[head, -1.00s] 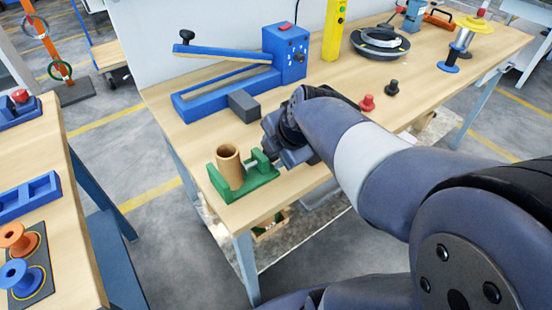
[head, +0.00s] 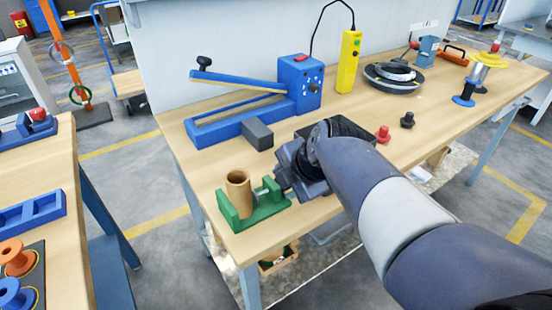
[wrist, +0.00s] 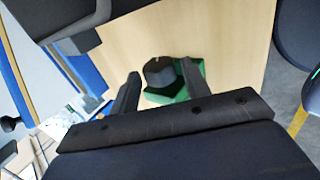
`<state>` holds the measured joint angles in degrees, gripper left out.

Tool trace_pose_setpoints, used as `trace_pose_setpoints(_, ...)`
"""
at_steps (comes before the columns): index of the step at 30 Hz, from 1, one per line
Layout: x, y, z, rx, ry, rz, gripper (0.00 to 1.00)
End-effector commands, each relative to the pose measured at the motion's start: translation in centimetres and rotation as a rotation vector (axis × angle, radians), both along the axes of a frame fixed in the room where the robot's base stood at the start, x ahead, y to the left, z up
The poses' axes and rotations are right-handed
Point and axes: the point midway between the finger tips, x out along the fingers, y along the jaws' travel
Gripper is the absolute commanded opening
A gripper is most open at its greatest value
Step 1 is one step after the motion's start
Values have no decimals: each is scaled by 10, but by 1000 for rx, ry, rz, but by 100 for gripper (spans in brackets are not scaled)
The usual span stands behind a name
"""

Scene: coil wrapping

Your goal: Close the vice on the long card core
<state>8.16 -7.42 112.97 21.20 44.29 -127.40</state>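The green vice (head: 252,207) stands at the near left corner of the workbench. The long card core (head: 238,192), a brown open tube, stands upright between its jaws. A light screw shows right of the core. My gripper (head: 284,172) is just right of the vice, at its screw end; its fingertips are hard to make out there. In the wrist view my gripper's two dark fingers (wrist: 160,82) are apart. A dark round knob (wrist: 158,71) shows between them, in front of the green vice (wrist: 187,84). I cannot tell whether the fingers touch it. The core is not clear there.
A grey block (head: 258,135) and a blue lever tool (head: 240,120) stand behind the vice. A red knob piece (head: 383,134) and a black one (head: 407,120) stand to the right. A second table (head: 65,165) with blue trays is at left, across a gap.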

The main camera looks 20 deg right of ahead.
Motion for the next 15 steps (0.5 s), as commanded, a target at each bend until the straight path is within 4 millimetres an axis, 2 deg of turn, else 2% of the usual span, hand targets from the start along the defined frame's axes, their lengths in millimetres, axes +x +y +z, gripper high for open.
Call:
trace_pose_setpoints(1, 0, 0, 0, 0, 0, 0, 41)
trace_pose_setpoints(9, 0, 0, 0, 0, 0, 0, 19)
trace_pose_setpoints(15, 2, 1, 6, -15, 51, 3, 19)
